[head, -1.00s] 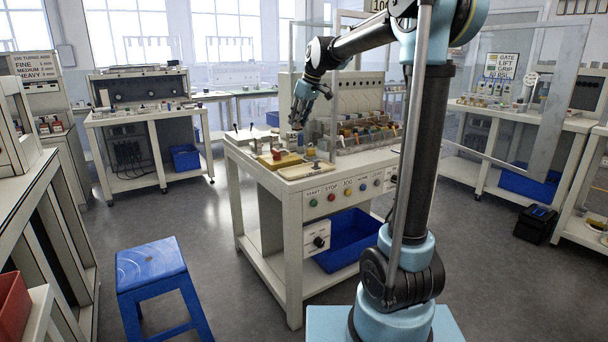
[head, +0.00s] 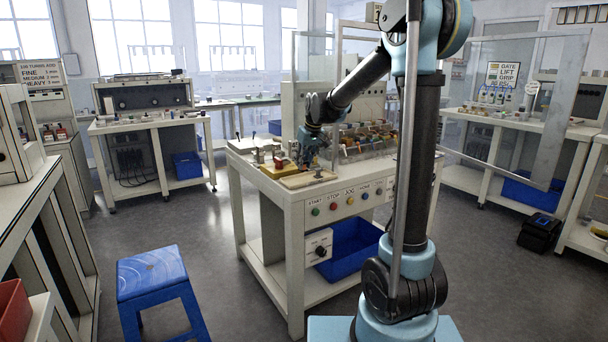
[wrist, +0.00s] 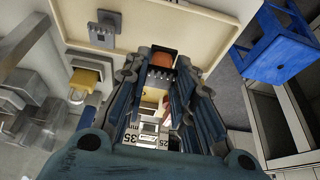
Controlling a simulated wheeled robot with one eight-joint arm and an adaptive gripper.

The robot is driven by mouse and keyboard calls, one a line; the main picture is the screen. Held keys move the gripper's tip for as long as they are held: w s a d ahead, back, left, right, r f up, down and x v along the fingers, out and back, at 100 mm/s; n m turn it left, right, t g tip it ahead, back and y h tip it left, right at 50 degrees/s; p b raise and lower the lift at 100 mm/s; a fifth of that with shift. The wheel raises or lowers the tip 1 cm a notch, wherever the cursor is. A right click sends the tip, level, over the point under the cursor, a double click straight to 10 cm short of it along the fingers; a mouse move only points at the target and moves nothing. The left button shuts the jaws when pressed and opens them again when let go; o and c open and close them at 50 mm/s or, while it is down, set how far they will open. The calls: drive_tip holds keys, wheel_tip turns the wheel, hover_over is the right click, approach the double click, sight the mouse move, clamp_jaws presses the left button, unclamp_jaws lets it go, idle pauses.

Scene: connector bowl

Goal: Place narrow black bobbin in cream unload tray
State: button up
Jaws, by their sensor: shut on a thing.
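My gripper (head: 308,158) is low over the near part of the white bench, by the cream tray (head: 296,183). In the wrist view my gripper (wrist: 160,72) is shut on a dark piece (wrist: 160,73) with a toothed edge, between the fingertips; I cannot tell surely that it is the narrow black bobbin. A brown-orange part shows just beyond it. The cream tray (wrist: 190,22) spans the top of the wrist view, beyond the fingertips. The fingers hide part of the tray and piece.
A row of coloured parts (head: 370,138) stands behind. Buttons (head: 350,197) line the bench front. A blue stool (head: 152,272) stands on the floor at left.

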sight(304, 170)
drive_tip(key=shift+f, duration=2.15)
drive_tip(key=o, duration=0.9)
drive_tip(key=shift+c, duration=0.2)
drive_tip(key=v, duration=1.2)
drive_tip(key=s+d+f+m+h, duration=0.1)
drive_tip(key=s+d+f+m, duration=0.15)
drive_tip(key=s+d, duration=0.5)
drive_tip(key=s+d+f+m, duration=0.1)
drive_tip(key=s+d+f, duration=0.3)
drive_tip(key=s, duration=0.7)
drive_tip(key=s+d+f+m, duration=0.1)
drive_tip(key=s+d+f, duration=0.2)
drive_tip(key=s, duration=0.3)
drive_tip(key=s+d+f+m+g+h, duration=0.1)
drive_tip(key=s+d+f, duration=0.1)
drive_tip(key=s+f, duration=0.4)
drive_tip(key=s+d+f+m, duration=0.1)
drive_tip(key=s+d+f, duration=0.2)
drive_tip(key=s, duration=0.4)
drive_tip(key=shift+d+f, duration=0.3)
drive_tip(key=shift+f, duration=0.45)
